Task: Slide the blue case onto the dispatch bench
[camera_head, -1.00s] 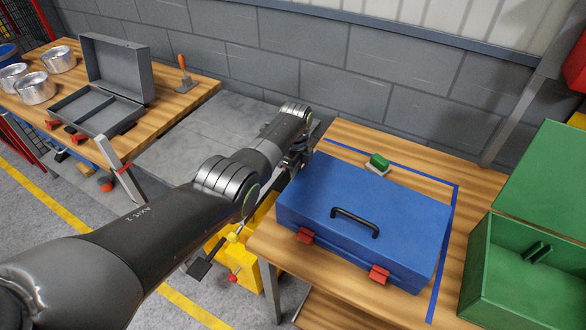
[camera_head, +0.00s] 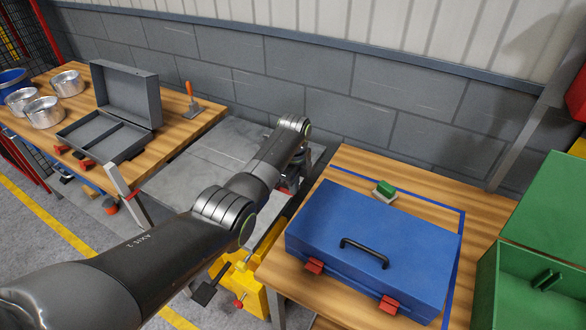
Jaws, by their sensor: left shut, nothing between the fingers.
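My left gripper (camera_head: 290,184) is shut and empty just beyond the case's left end, near the bench's left edge. It is partly hidden by my own arm, and I cannot tell whether it touches the case. My right gripper is out of view.
A green and white block (camera_head: 384,190) sits behind the case. An open green box (camera_head: 530,285) stands at the right. Across a grey surface (camera_head: 195,165), a left bench holds an open grey case (camera_head: 128,100), metal tins and an orange-handled tool (camera_head: 190,98).

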